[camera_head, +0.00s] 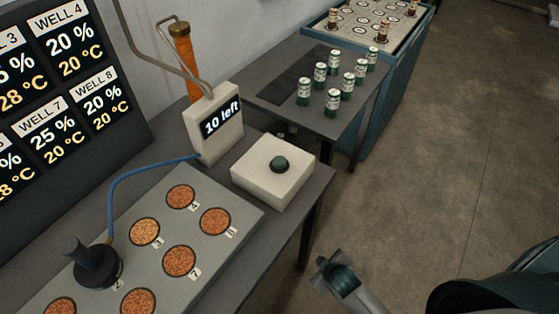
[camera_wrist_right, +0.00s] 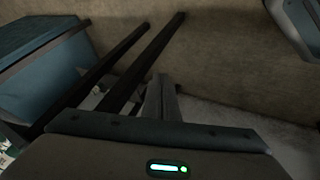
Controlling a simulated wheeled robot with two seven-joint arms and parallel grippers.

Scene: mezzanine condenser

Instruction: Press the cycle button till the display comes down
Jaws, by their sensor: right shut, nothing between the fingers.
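The cycle button (camera_head: 279,164) is a dark green dome on top of a cream box (camera_head: 260,188) at the table's right end. The small display (camera_head: 221,119), on a white housing just behind the box, reads "10 left". My right gripper (camera_head: 326,264) is shut and empty, over the floor past the table's right edge. It is lower right of the button and clear of it. Its fingers also show in the right wrist view (camera_wrist_right: 162,98), above the floor; the button is not visible there. My left gripper is not in view.
A grey plate (camera_head: 225,190) with several copper-coloured wells lies on the table (camera_head: 308,188). A black plug (camera_head: 98,268) stands on it, with a blue hose to the housing. A dark board shows well readings. Several green-and-white cans (camera_head: 333,102) stand on the table behind.

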